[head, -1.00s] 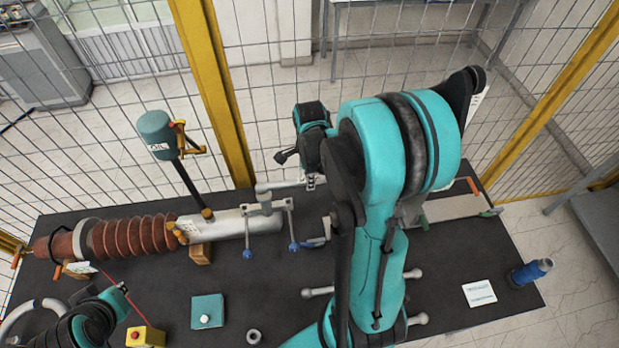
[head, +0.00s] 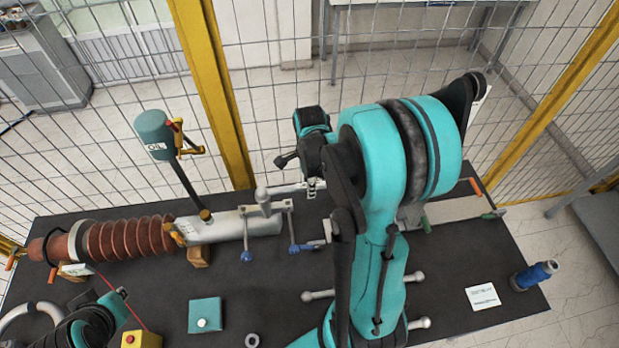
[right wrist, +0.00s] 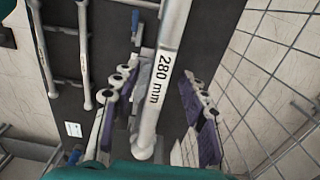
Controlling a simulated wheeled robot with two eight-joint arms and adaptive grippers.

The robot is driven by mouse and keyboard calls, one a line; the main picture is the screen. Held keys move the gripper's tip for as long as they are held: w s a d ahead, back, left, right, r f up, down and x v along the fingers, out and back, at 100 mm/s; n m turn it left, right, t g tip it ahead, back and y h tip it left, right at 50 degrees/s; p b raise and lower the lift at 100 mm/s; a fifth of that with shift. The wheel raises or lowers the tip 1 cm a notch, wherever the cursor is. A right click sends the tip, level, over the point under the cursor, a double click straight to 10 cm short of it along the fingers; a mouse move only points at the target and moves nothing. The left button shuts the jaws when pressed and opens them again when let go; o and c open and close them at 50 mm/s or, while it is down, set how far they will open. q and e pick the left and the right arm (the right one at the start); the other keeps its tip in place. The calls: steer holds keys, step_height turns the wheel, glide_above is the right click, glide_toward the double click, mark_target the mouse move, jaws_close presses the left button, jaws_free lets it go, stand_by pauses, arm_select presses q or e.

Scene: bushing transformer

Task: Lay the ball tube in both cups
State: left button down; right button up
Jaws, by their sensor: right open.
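The ball tube is a grey bar marked "280 mm" (right wrist: 160,80) in the right wrist view, with a ball at its lower end. Its upper end leaves the frame. In the head view its left ball (head: 262,194) shows at the left cup (head: 265,208), which has blue-knobbed handles; I cannot tell if it is fully seated. The other cup is hidden behind my right arm. My right gripper (right wrist: 155,112) is open, its fingers on either side of the tube, apparently apart from it. My left gripper (head: 120,294) is at the lower left, away from the tube; its fingers are unclear.
The ribbed brown bushing (head: 128,239) and grey cylinder lie along the back left, with an oil can (head: 155,135) above. Other ball-ended bars (head: 318,295) lie nearer. A teal box (head: 205,314), yellow button box (head: 141,339), ring (head: 252,340), card (head: 483,296) and blue bottle (head: 534,275) surround them.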

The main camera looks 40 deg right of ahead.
step_height(320, 180, up, 12)
stand_by(0.4)
steer(key=shift+s+a+f, duration=0.1)
steer(key=shift+f, duration=0.1)
stand_by(0.5)
